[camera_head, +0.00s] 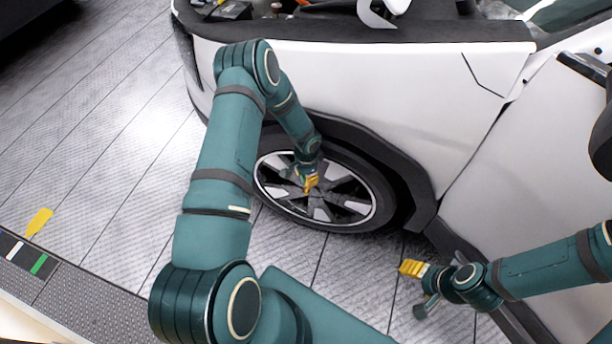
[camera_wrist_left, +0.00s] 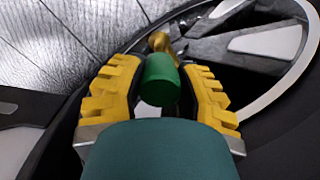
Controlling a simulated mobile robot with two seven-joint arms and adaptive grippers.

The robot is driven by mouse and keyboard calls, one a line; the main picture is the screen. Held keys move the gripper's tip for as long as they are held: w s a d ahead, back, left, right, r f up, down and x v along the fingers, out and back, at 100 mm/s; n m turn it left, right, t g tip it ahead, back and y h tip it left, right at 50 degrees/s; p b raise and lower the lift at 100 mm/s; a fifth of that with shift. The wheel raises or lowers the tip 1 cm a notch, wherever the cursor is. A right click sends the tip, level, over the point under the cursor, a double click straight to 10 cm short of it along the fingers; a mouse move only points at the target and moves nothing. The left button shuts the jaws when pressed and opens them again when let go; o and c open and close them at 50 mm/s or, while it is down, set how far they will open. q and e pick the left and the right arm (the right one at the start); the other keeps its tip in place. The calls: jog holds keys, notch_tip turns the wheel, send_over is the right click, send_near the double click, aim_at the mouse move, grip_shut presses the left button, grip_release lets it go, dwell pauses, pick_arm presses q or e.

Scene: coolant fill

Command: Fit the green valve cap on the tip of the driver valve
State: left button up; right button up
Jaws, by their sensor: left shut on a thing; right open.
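The green valve cap (camera_wrist_left: 161,82) is held between the yellow fingers of my left gripper (camera_wrist_left: 160,90) in the left wrist view. Just beyond it is the brass-coloured valve (camera_wrist_left: 160,42) at the wheel rim. The cap's far end overlaps the valve in the picture; I cannot tell whether they touch. In the head view my left gripper (camera_head: 310,182) is in front of the car's wheel (camera_head: 345,212), and the cap and valve are too small or hidden to make out there. My right gripper (camera_head: 412,270) is open and empty, low beside the car, right of the wheel.
The white car (camera_head: 350,80) fills the upper right, with its front open at the top. A yellow piece (camera_head: 39,222) and a strip with a green mark (camera_head: 39,264) lie at the far left. The tiled floor (camera_head: 110,130) left of the car is clear.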

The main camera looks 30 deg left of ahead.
aim_at(306, 188)
pick_arm(q)
jog(key=shift+f, duration=1.35)
jog(key=shift+f, duration=1.4)
dwell(0.6)
jog(key=shift+f, duration=0.1)
jog(key=shift+c, duration=0.2)
jog(key=shift+f, duration=0.15)
jog(key=shift+c, duration=0.8)
jog(key=o, duration=1)
notch_tip(306, 188, up, 12)
jog(key=shift+r, duration=0.1)
